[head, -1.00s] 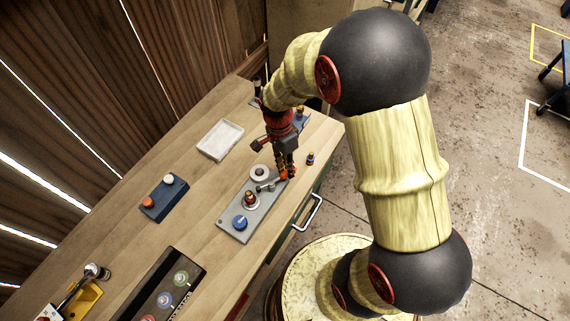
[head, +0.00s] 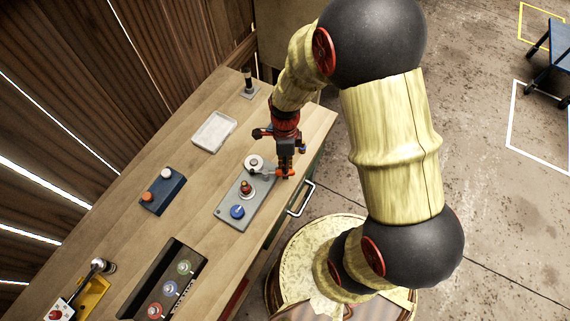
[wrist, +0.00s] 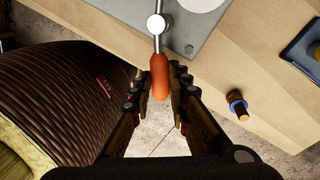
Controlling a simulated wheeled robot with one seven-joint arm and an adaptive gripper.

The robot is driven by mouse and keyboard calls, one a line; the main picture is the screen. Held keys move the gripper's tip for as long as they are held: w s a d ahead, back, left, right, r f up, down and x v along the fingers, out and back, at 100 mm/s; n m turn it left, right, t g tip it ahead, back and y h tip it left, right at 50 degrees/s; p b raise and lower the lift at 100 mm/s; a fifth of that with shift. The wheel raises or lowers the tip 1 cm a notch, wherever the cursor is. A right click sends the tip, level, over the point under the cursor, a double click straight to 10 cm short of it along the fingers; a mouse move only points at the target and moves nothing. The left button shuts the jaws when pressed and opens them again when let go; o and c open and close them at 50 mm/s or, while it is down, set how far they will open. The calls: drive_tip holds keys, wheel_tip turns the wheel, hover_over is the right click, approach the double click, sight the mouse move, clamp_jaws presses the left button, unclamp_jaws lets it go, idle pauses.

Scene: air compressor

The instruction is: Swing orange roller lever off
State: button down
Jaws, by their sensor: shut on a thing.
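The orange roller lever is a thin metal arm with an orange grip (head: 285,175); the grip also shows in the wrist view (wrist: 159,75). The arm points right, and the grip reaches past the plate's edge toward the table's front edge. My gripper (wrist: 158,80) is shut on the orange grip, one finger on each side. My fingers hide part of the grip in the head view.
A blue box with two buttons (head: 163,190), a pale tray (head: 213,132) and a dark panel with several knobs (head: 165,283) share the wooden table. A drawer handle (head: 301,200) juts from its front.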

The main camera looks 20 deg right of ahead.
idle(0.4)
drive_tip(key=c, duration=1.7)
unclamp_jaws()
drive_tip(key=r, duration=0.4)
drive_tip(key=w+r, duration=0.1)
drive_tip(key=r, duration=0.3)
drive_tip(key=w+d+r, duration=0.1)
drive_tip(key=r, duration=0.2)
drive_tip(key=shift+r, duration=0.4)
